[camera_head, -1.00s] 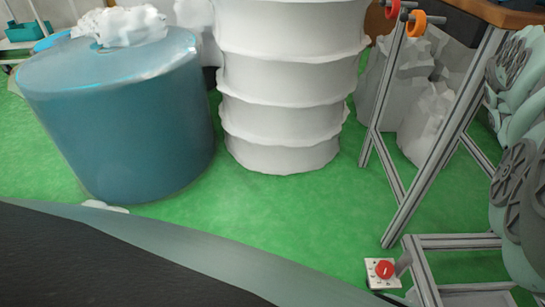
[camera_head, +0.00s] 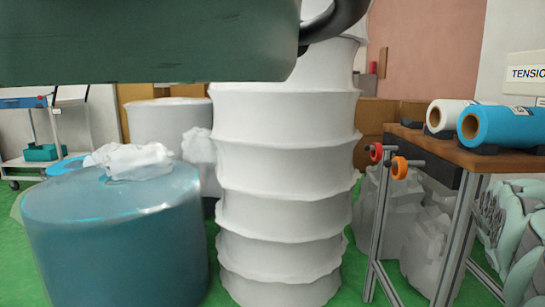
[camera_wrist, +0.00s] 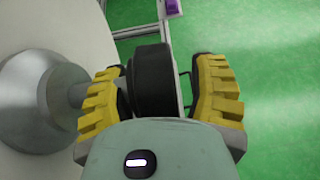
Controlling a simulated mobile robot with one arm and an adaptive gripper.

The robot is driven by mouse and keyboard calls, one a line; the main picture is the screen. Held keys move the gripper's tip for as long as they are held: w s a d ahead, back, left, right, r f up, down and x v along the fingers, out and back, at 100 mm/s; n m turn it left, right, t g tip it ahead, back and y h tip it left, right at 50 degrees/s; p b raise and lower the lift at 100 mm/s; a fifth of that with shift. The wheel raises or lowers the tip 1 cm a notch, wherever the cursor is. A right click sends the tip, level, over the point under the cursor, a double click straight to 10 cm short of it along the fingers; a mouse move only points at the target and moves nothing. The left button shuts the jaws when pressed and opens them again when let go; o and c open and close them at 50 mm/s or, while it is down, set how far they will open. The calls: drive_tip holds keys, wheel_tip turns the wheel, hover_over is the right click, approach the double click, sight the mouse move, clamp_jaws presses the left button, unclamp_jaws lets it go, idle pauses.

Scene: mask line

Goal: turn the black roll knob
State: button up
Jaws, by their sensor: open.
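A thick black round knob (camera_wrist: 152,82) sits between the two yellow ribbed fingers of my gripper (camera_wrist: 160,70) in the wrist view. The fingers are open, one on each side of it. A gap shows on the knob's right side; on the left I cannot tell whether the finger touches. The near part of the knob is hidden behind the pale green gripper body. I cannot make out the black knob in the head view. There, a red knob (camera_head: 376,152) and an orange knob (camera_head: 399,168) are on the bench. My gripper is not in the head view.
A grey round flanged part (camera_wrist: 45,92) stands left of my gripper in the wrist view. A wooden bench (camera_head: 440,150) with a white roll (camera_head: 448,113) and a blue roll (camera_head: 500,126) is at right. A tall white column (camera_head: 285,175) and a large blue roll (camera_head: 115,240) stand in the middle and left.

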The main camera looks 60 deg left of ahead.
drive_tip(key=shift+a+r+t+y+p, duration=0.15)
drive_tip(key=shift+t+y+p, duration=0.25)
drive_tip(key=shift+p, duration=2.15)
drive_tip(key=shift+d+r+t+y+p, duration=0.1)
drive_tip(key=shift+r+t+y+p, duration=0.3)
drive_tip(key=shift+p, duration=2.1)
drive_tip(key=p, duration=0.3)
drive_tip(key=shift+f+y+p, duration=0.15)
drive_tip(key=shift+y+p, duration=0.2)
drive_tip(key=shift+y, duration=0.05)
